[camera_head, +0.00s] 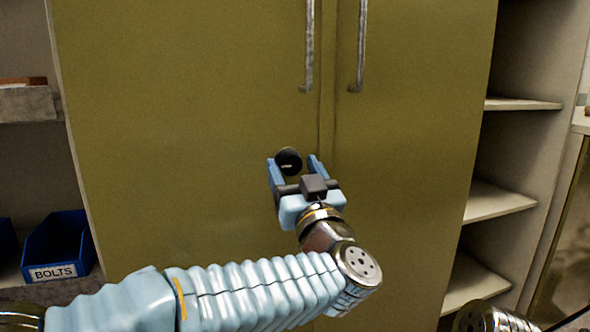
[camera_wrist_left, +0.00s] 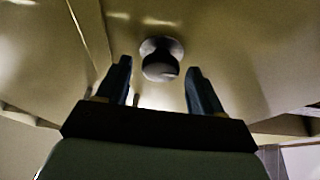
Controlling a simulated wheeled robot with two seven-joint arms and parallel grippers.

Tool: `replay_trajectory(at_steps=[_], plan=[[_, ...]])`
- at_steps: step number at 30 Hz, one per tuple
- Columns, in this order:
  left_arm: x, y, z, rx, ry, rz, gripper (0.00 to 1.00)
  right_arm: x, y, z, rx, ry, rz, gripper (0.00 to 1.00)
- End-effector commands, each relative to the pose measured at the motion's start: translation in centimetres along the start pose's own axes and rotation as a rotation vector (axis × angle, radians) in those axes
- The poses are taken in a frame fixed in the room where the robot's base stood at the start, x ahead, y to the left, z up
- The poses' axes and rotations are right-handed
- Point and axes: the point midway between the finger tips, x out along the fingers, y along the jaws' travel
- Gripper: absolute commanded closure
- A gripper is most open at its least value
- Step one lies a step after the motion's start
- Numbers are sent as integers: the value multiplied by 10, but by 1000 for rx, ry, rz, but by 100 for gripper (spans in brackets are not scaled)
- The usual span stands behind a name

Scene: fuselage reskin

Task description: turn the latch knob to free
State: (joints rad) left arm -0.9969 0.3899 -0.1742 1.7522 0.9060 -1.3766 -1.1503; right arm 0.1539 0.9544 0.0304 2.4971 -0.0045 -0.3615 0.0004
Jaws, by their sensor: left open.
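The latch knob (camera_head: 288,161) is a small round black knob with a pale mark, on the left door of an olive-yellow cabinet (camera_head: 190,100). In the left wrist view the knob (camera_wrist_left: 161,60) stands out from the door, just beyond and between the fingertips. My left gripper (camera_head: 294,166) is open, with one blue finger on each side of the knob in the head view. In the left wrist view the left gripper (camera_wrist_left: 160,75) has clear gaps on both sides of the knob. My right gripper is not in view.
Two vertical metal handles (camera_head: 309,45) (camera_head: 360,45) hang above the knob beside the door seam. A blue bin labelled BOLTS (camera_head: 60,247) sits on a shelf at left. Open shelves (camera_head: 495,200) stand at right. The door around the knob is clear.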

Motion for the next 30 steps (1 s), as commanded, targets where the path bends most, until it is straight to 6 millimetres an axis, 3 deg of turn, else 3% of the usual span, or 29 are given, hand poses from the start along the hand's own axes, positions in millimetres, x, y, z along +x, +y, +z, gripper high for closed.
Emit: replay_trajectory(at_steps=[3,13,23,30], plan=[[0,0,0,0,0,0,35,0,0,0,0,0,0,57],[-1,0,0,0,0,0,85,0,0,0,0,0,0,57],[-1,1,1,-43,1,-18,86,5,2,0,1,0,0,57],[-2,2,3,-178,1,-73,86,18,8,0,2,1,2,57]])
